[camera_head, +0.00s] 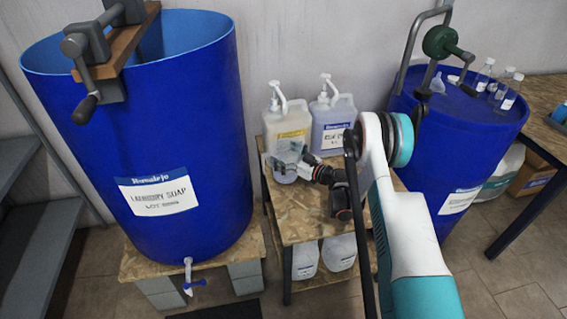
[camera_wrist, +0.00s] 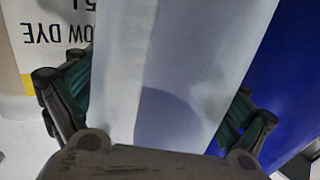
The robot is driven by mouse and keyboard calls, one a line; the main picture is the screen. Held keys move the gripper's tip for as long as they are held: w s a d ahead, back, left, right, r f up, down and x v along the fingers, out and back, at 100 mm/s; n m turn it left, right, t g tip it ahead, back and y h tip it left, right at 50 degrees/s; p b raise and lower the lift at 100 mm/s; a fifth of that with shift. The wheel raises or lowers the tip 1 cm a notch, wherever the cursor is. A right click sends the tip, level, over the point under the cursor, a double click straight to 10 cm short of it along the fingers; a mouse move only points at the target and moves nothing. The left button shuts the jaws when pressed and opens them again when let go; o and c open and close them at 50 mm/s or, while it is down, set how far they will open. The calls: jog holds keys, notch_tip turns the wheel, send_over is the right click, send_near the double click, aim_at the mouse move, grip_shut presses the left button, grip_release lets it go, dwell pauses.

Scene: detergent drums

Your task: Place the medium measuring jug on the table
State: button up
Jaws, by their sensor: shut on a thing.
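A small clear measuring jug (camera_head: 285,166) is in my gripper (camera_head: 297,168), over the left part of the small wooden table (camera_head: 310,225) between the two blue drums. In the wrist view, a pale translucent surface, which looks like the jug (camera_wrist: 165,55), fills the space between the two fingers of my gripper (camera_wrist: 158,110). My gripper is shut on it. The jug looks roughly upright. I cannot tell whether its base touches the tabletop. My gripper and arm hide part of the table's right side.
Two pump bottles, one yellow-labelled (camera_head: 289,130) and one bluish (camera_head: 332,125), stand at the table's back. A large blue drum (camera_head: 190,110) stands left, another (camera_head: 465,135) right, with small bottles on it. Jugs (camera_head: 340,252) sit on the lower shelf. Another wooden table (camera_head: 545,90) is far right.

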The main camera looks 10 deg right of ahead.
notch_tip(320, 180, down, 3)
jog(key=shift+f+b, duration=0.1)
jog(key=shift+b, duration=0.4)
jog(key=shift+r, duration=0.2)
jog(key=o, duration=0.9)
jog(key=shift+f, duration=0.15)
jog(key=shift+d, duration=0.1)
